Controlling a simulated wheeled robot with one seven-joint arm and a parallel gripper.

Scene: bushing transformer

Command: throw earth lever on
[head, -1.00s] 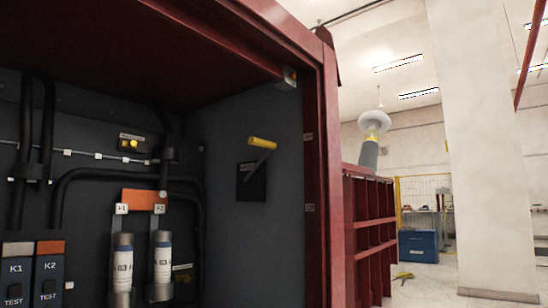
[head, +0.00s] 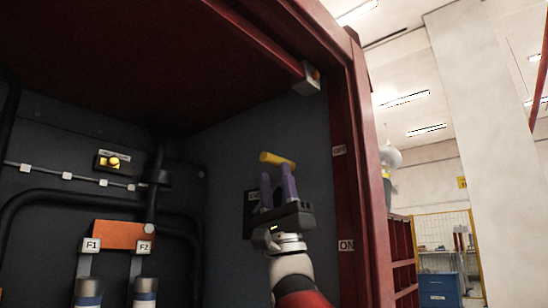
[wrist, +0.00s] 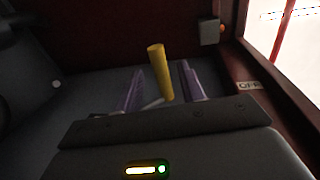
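The earth lever has a yellow cylindrical handle (head: 278,159) on the grey right inner wall of the red cabinet. In the head view my gripper (head: 276,184) is just below the handle, its purple fingers pointing up at it and hiding the lever's shaft. In the wrist view the yellow handle (wrist: 160,72) stands between the two purple fingers (wrist: 162,88), with visible gaps on both sides. The gripper is open. The dark plate (head: 250,208) behind the lever is partly hidden by the gripper.
The cabinet's red door post (head: 355,190) is close to the right of my gripper, with an OFF label (head: 339,151) above and an ON label (head: 346,245) below. A small grey box (head: 307,80) hangs above. Fuses (head: 88,290) and cables are at left.

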